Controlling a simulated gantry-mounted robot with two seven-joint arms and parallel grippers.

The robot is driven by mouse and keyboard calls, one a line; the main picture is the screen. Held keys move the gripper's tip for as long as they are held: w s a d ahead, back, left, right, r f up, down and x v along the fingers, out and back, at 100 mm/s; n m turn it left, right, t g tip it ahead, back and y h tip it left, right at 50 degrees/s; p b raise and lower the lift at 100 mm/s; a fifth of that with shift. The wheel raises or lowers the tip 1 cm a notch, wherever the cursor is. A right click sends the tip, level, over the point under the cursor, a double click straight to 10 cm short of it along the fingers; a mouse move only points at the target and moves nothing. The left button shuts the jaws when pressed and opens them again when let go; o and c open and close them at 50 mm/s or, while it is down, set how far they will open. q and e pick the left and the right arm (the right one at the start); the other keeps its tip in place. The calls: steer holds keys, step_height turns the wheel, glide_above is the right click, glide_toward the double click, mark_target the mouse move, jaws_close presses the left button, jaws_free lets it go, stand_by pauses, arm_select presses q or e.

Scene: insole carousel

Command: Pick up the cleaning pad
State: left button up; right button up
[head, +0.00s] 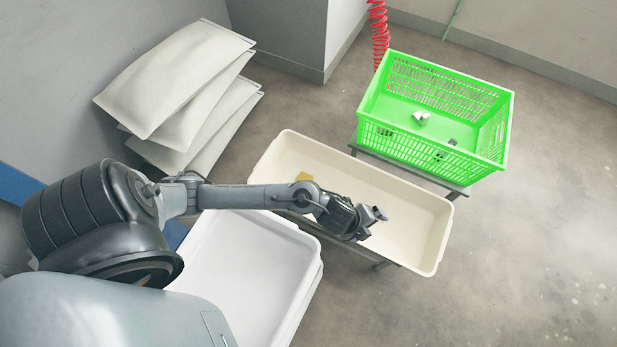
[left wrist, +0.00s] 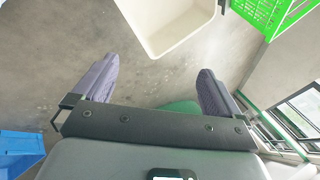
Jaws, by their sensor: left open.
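A small yellow piece (head: 304,177), possibly the cleaning pad, shows in the cream tub (head: 430,245) at its left part, just behind my left forearm. My left gripper (head: 376,216) is above the tub, to the right of the yellow piece and nearer the front. In the left wrist view the two fingers (left wrist: 155,85) are wide apart with nothing between them. The cream tub also shows there at the top (left wrist: 148,38), beyond the fingers. The yellow piece does not show in that view. My right gripper is not in view.
A green crate (head: 400,140) with a small whitish object (head: 421,117) stands behind the tub. A white tray (head: 225,260) is at the front left, under my arm. Stacked pale sacks (head: 175,85) lie at the back left. The floor at the right is clear.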

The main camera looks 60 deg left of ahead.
arm_select(q)
steer(key=w+a+f+m+g+b, duration=0.1)
steer(key=a+f+m+b, duration=0.15)
steer(key=f, duration=0.35)
steer(key=w+a+f+m+b, duration=0.2)
steer(key=f+b, duration=0.1)
steer(key=f, duration=0.3)
steer(key=m+g+y+b, duration=0.2)
steer(key=m+g+b, duration=0.35)
steer(key=b, duration=1.35)
glide_toward(305, 175)
steer(key=s+d, duration=0.2)
steer(key=d, duration=0.1)
step_height(305, 175, down, 4)
steer(key=shift+w+r+b, duration=0.1)
steer(key=shift+w+b, duration=0.05)
steer(key=shift+b, duration=0.9)
steer(key=f+b, duration=0.4)
steer(key=f, duration=0.1)
steer(key=shift+s+a, duration=0.25)
steer(key=shift+a, duration=0.05)
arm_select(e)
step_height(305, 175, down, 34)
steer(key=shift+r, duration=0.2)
arm_select(q)
steer(key=shift+c, duration=0.2)
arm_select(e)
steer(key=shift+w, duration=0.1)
